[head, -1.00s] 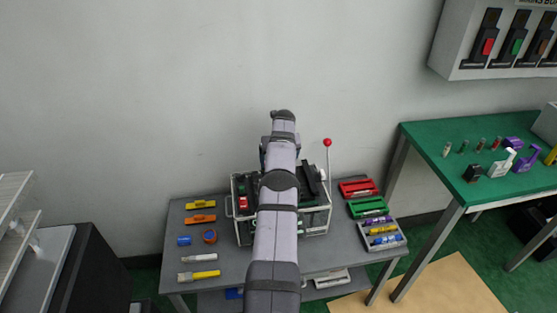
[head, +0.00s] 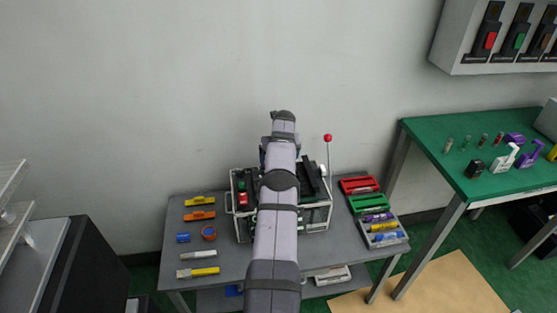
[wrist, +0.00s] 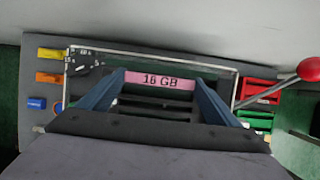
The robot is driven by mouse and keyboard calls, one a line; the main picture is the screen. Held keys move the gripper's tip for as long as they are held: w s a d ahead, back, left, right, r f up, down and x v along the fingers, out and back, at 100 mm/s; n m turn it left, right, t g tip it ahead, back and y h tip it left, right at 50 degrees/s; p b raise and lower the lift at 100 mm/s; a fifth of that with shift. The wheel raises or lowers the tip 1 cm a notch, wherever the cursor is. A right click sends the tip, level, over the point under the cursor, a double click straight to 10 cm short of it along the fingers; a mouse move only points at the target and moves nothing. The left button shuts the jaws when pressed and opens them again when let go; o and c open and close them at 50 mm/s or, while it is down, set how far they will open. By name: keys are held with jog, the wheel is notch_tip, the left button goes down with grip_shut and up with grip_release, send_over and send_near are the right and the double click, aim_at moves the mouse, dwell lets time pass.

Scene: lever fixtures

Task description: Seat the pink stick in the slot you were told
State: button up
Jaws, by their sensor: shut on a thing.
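The pink stick (wrist: 160,82), marked "16 GB", is in the wrist view, lying level across the picture between the fingers of my gripper (wrist: 161,84). My gripper is shut on its two ends. Just below the stick in the wrist view are dark parallel slots (wrist: 160,103) inside a metal-framed fixture (wrist: 150,48). I cannot tell whether the stick touches a slot. In the head view my arm covers the stick and most of the fixture (head: 242,222).
A lever with a red knob (head: 328,138) stands at the fixture's right; the knob (wrist: 311,69) is also in the wrist view. Red (head: 357,185) and green (head: 368,203) trays lie to the right. Several small tools and a tape roll (head: 208,233) lie on the left.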

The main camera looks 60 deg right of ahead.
jog(key=shift+f+b, duration=0.35)
jog(key=shift+f, duration=0.1)
jog(key=o, duration=1.2)
jog(key=shift+r, duration=0.1)
jog(key=shift+s+a+r, duration=0.1)
jog(key=shift+s+r, duration=0.05)
jog(key=shift+r, duration=0.3)
jog(key=shift+b+v, duration=0.65)
jog(key=shift+v, duration=2.5)
jog(key=shift+a, duration=0.1)
